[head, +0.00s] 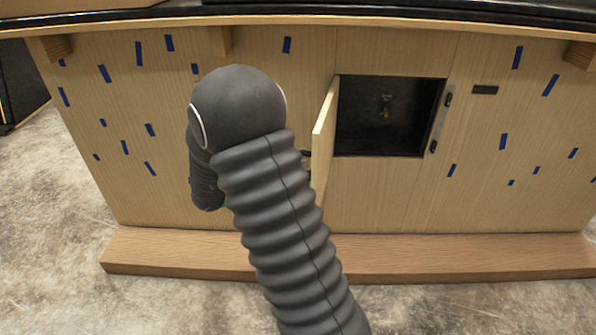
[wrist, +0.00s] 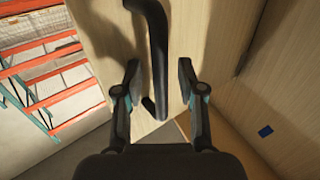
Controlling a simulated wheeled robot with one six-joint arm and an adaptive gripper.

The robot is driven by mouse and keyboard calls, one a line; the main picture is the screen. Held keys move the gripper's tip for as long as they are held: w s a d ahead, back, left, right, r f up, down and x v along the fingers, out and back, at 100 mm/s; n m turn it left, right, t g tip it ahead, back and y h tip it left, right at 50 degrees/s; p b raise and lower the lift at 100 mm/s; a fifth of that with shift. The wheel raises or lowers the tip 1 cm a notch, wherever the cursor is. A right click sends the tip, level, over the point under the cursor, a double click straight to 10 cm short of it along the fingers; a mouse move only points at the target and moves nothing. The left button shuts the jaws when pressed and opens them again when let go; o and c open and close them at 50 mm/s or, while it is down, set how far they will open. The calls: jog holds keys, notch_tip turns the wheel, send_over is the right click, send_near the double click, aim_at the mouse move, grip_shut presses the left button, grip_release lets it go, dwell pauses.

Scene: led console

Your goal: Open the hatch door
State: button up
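The hatch door (head: 324,135) is a light wooden panel hinged at the left of a dark square opening (head: 385,118). It is swung well out from the console front and shows nearly edge-on in the head view. In the wrist view the door face (wrist: 110,35) carries a curved black handle (wrist: 158,50). My gripper (wrist: 160,78) is open, with one finger on each side of the handle and a visible gap to each. In the head view my arm hides the gripper; the handle is mostly hidden there too.
The wooden console front (head: 385,195) has scattered blue tape marks and a dark overhanging top. A wooden step (head: 400,258) runs along its base. Orange racks (wrist: 45,75) stand far off in the wrist view.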

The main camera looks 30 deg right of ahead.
jog(key=shift+a, duration=0.1)
jog(key=w+a, duration=0.2)
jog(key=a, duration=0.9)
jog(key=shift+a, duration=0.35)
jog(key=shift+w+f, duration=0.1)
